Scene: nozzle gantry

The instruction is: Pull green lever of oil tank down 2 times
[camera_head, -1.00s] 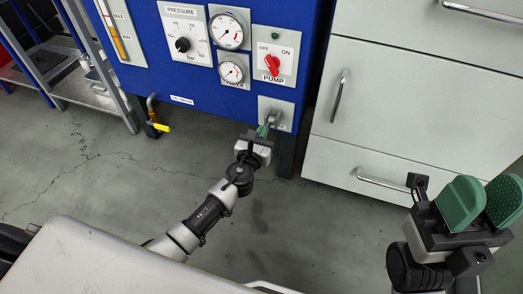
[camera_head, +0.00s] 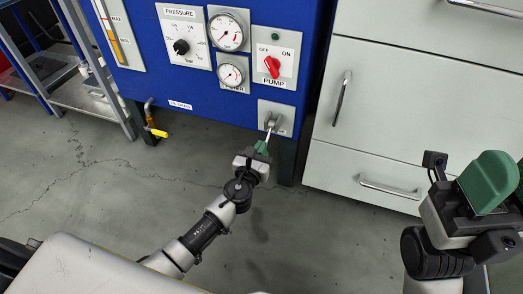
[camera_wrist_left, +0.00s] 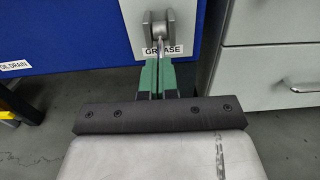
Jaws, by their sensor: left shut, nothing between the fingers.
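The blue oil tank (camera_head: 215,105) stands at the top of the head view. At its lower right corner a grey lever bracket (camera_head: 276,119) sits on a plate, which the left wrist view labels GREASE. A thin metal lever rod (camera_head: 269,133) points down from it; it also shows in the wrist view (camera_wrist_left: 161,47). I see no green that is clearly the lever's; its lower end is hidden at my fingers. My left gripper (camera_head: 262,148) is shut and empty, its green fingers at the rod's lower end; I cannot tell if they touch. My right gripper (camera_head: 516,188) is open, partly cut off.
A red pump switch (camera_head: 272,66) and gauges are above the lever. A yellow-handled drain valve (camera_head: 157,131) hangs lower left. Grey drawers (camera_head: 420,110) stand close on the right. A metal shelf (camera_head: 88,92) is at the left. Floor below the tank is clear.

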